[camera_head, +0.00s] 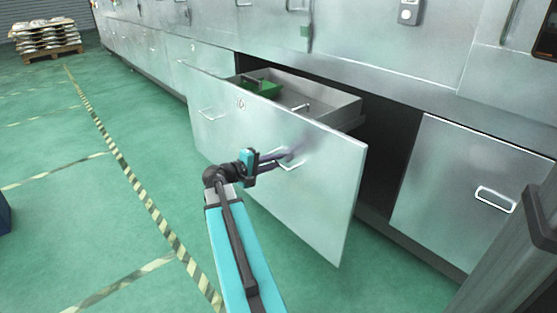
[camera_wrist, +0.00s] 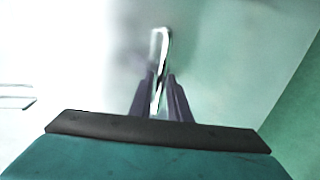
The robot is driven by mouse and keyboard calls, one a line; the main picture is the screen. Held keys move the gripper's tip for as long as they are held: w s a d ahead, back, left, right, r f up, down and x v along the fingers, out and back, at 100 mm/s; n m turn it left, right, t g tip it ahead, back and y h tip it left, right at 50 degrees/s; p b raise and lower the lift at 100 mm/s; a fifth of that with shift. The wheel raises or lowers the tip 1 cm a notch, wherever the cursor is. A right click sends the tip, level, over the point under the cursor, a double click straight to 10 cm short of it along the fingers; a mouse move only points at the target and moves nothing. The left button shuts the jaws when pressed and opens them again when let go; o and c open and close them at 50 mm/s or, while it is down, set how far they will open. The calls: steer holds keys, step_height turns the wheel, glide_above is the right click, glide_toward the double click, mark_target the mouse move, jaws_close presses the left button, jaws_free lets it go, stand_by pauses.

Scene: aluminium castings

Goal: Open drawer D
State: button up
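A wide grey metal drawer (camera_head: 300,190) is pulled well out of the cabinet row. A small label (camera_head: 240,103) is on its front; its letter is too small to read surely. The front has two bar handles, a left one (camera_head: 213,114) and a right one (camera_head: 291,165). My gripper (camera_head: 287,156) is at the right handle. In the wrist view, the dark fingers of my gripper (camera_wrist: 161,82) lie close on either side of the pale handle (camera_wrist: 161,45) and appear shut on it. Part of the handle is hidden by the fingers.
Inside the drawer are a green item (camera_head: 263,88) and a small light item. A closed front with a handle (camera_head: 495,199) is at the right. A pallet with stacked sacks (camera_head: 47,37) stands far left. The green floor (camera_head: 80,200) left of the drawer is clear.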

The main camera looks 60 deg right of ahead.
steer(key=shift+w, duration=0.1)
steer(key=p+v, duration=0.4)
steer(key=v, duration=0.9)
steer(key=shift+a, duration=0.4)
steer(key=shift+r, duration=0.1)
